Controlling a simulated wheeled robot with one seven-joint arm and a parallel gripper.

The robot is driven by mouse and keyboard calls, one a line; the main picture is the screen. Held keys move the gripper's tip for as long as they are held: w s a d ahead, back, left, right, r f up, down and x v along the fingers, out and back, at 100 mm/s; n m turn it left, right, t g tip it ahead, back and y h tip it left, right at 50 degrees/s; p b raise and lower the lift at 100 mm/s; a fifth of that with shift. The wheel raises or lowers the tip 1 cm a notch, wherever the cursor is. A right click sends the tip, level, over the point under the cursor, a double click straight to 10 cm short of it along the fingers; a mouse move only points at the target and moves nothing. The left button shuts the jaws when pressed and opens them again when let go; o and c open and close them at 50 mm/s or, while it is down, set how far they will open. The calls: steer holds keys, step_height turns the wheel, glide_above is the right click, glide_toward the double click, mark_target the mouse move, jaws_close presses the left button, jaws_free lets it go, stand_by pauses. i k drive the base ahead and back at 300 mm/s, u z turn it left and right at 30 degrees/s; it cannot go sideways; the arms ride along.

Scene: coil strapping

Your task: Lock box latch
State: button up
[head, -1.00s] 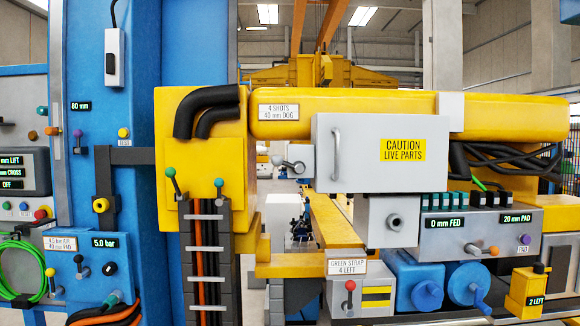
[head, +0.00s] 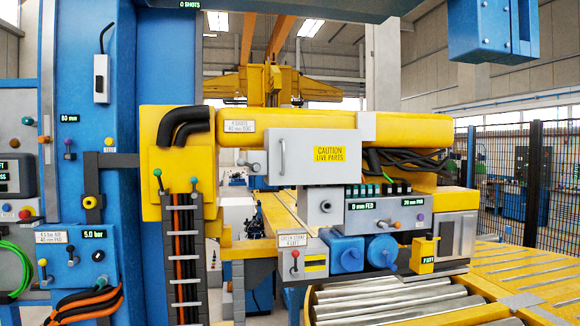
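The light grey box (head: 312,158) with the yellow "CAUTION LIVE PARTS" label sits on the front of the yellow machine arm. Its front panel looks closed, with an upright bar handle (head: 283,158) near its left edge. A small grey latch lever (head: 254,167) with a round knob sticks out at the box's left side, lying close to level. Whether the latch is engaged is too small to tell. My gripper is not in view.
A blue column (head: 90,120) stands at the left, with hoses and knobbed levers in front of it. A blue block (head: 490,35) hangs at the top right. Below are a roller conveyor (head: 395,300) and a control panel (head: 385,215). A black mesh fence (head: 525,170) stands at the right.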

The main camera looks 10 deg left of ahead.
mark_target(240, 162)
steer(key=u, duration=0.6)
steer(key=i, duration=0.95)
steer(key=u, duration=0.65)
